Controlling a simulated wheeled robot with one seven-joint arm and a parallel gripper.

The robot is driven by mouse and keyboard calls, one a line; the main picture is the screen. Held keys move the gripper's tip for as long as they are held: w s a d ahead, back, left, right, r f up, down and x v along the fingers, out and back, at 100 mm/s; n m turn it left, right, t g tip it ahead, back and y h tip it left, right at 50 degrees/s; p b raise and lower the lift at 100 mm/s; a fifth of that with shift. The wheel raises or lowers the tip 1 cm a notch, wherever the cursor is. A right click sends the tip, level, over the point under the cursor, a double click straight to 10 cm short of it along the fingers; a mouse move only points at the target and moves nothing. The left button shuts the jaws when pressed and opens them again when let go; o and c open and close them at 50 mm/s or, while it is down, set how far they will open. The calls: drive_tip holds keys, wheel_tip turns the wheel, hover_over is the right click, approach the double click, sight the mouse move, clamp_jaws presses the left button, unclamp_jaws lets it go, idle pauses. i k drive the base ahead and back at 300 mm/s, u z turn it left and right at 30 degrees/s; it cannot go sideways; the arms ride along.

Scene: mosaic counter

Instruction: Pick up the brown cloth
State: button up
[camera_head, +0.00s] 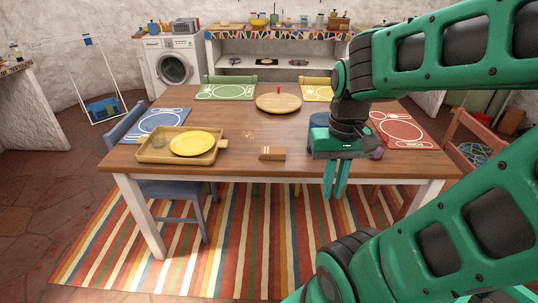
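The brown cloth (273,153) is a small folded rectangle with a few pale stripes at its left end. It lies flat near the front edge of the wooden table (230,160), about midway along it. My gripper (335,194) points down to the right of the cloth. In the picture its green fingers cross the table's front edge and hang over the striped rug. The fingers are apart with a narrow gap and nothing shows between them. The gripper does not touch the cloth.
A wooden tray (147,156) with a yellow plate (192,143) and a glass stands left of the cloth. A round wooden board (278,103) lies behind it. A blue object (319,121) and a purple round item (376,153) are partly hidden by my arm. Chairs surround the table.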

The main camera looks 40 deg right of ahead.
sight(278, 153)
drive_tip(key=z, duration=0.9)
drive_tip(key=i, duration=0.55)
drive_tip(key=u, duration=0.85)
